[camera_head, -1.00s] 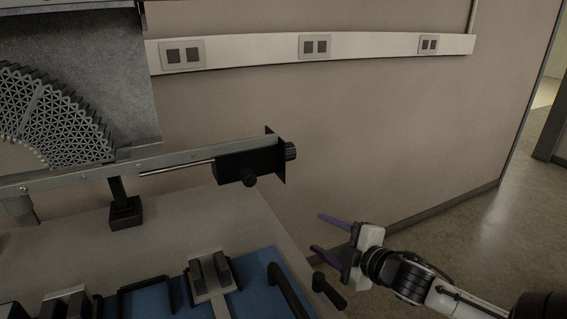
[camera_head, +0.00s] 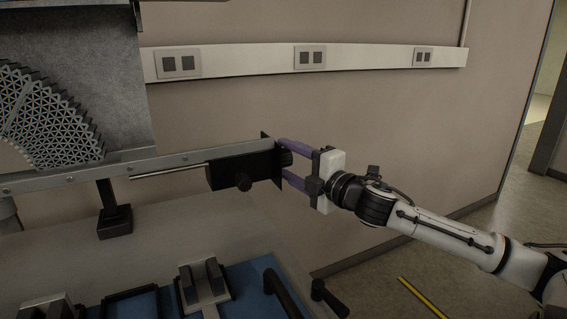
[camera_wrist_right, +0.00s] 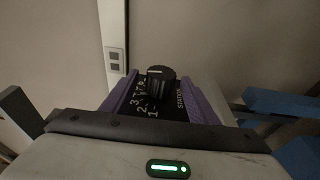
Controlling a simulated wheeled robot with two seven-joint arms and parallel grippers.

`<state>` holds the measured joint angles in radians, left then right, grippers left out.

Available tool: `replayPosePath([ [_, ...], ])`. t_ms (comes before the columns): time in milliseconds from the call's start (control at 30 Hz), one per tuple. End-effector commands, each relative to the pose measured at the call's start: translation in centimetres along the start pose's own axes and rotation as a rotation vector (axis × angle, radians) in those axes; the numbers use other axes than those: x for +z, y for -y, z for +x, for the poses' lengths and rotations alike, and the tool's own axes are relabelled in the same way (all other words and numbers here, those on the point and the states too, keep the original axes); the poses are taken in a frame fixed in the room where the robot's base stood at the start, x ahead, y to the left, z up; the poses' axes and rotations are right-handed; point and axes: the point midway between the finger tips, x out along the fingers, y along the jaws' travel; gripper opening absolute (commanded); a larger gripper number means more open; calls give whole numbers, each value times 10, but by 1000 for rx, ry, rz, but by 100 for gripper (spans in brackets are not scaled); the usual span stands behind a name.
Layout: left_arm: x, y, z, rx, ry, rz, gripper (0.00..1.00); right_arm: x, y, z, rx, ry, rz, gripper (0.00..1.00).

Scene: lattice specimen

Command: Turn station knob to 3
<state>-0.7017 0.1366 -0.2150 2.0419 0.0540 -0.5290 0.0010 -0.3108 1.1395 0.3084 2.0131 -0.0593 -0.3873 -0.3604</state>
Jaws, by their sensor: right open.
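The station knob is a black ribbed knob on the end plate (camera_head: 265,163) of a black box (camera_head: 235,172) at the rail's end. In the right wrist view the knob (camera_wrist_right: 161,84) stands above a dark label plate (camera_wrist_right: 158,107) with "STATION" and white numbers including 1, 2 and 3. A pale mark shows on the knob's face; which number it points to I cannot tell. My right gripper (camera_head: 290,165) is open, its purple fingers on either side of the knob, close to the plate. In the head view the fingers partly hide the knob. My left gripper is not in view.
A metal rail (camera_head: 80,170) carries a curved lattice specimen (camera_head: 45,120) at left. A blue mat (camera_head: 245,290) with holders and black handles (camera_head: 328,297) lies below. A white socket strip (camera_head: 375,57) runs along the wall. Free room lies right of the bench.

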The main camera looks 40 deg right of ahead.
Motion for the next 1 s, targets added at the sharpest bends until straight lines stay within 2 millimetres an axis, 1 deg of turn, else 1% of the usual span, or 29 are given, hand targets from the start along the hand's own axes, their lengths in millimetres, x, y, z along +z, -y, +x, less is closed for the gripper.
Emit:
replayPosePath([
  [100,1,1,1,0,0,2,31,0,0,10,2,-1,3,54],
  [300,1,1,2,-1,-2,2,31,0,0,20,0,0,2,54],
  [667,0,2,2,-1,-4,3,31,0,1,22,-2,0,2,54],
  [900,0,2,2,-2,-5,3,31,0,1,21,-2,0,2,14],
  [1000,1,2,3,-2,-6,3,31,0,2,21,1,0,2,13],
])
